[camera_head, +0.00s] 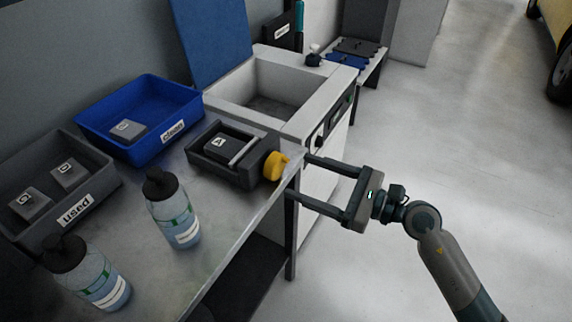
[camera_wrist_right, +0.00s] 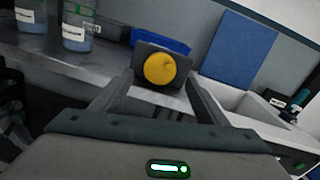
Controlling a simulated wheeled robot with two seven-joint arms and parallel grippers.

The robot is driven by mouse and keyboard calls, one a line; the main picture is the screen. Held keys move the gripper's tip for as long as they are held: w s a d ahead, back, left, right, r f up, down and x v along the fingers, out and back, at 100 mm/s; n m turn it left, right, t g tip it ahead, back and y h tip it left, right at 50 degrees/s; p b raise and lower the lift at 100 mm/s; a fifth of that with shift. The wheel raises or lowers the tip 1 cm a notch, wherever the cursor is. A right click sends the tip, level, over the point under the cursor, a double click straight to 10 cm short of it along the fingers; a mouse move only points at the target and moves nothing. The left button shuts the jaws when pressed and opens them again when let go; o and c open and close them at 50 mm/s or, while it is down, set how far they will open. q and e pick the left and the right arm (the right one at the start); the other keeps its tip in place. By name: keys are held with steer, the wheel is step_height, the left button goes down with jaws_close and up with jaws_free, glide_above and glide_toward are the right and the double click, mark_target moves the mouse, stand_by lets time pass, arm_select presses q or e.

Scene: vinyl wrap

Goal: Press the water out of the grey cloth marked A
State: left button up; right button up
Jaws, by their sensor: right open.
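The dark cloth marked A (camera_head: 221,142) lies in a dark press (camera_head: 254,173) on the bench, beside a light bar. A yellow knob (camera_head: 275,165) sits on the press's right end, and it also shows in the right wrist view (camera_wrist_right: 160,69). My right gripper (camera_head: 298,176) is open and empty, with its two fingers pointing at the knob from the right. In the right wrist view the knob appears between the fingertips, with no clear contact. My left gripper is not in view.
A blue bin labelled clean (camera_head: 185,104) holds one cloth (camera_head: 127,131). A grey bin labelled used (camera_head: 103,187) holds two cloths marked C and D. Two spray bottles (camera_head: 172,212) (camera_head: 92,275) stand at the bench front. A sink (camera_head: 262,92) lies behind the press. Floor is open at right.

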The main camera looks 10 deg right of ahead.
mark_target(280, 168)
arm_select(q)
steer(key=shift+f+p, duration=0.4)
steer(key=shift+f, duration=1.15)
arm_select(e)
steer(key=shift+x, duration=2.75)
steer(key=c, duration=1)
